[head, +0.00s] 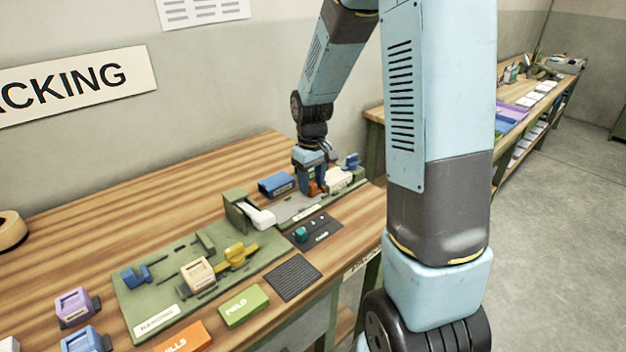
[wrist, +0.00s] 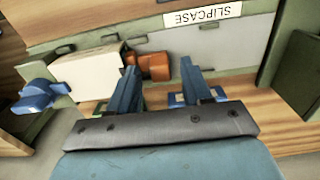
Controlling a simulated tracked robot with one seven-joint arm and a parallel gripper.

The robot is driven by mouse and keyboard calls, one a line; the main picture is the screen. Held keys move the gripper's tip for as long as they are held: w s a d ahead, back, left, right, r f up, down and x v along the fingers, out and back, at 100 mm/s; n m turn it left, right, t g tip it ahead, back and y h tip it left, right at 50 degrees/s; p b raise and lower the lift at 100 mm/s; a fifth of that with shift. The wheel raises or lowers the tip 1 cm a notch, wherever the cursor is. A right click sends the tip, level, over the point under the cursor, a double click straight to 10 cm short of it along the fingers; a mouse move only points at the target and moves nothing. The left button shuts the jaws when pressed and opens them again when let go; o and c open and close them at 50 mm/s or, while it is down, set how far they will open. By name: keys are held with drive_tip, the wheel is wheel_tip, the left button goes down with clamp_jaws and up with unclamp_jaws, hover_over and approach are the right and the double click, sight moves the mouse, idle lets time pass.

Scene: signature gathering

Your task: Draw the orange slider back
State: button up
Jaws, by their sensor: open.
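The orange slider (head: 315,188) is a small block on the green slipcase fixture at the right end of the bench. In the wrist view the orange slider (wrist: 155,66) lies beside a cream block (wrist: 88,76), just beyond my fingertips. My gripper (head: 312,180) points down at the slider and partly hides it in the head view. In the wrist view my gripper (wrist: 158,68) is open, with its two blue fingers apart and the slider showing across the gap, nearer the left finger. I cannot tell whether either finger touches it.
A blue knob (wrist: 38,95) sits left of the cream block, and a green upright wall (wrist: 285,60) stands at the right. In the head view a blue block (head: 276,184) lies close left of my gripper.

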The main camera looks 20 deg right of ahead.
drive_tip(key=shift+c, duration=0.4)
clamp_jaws()
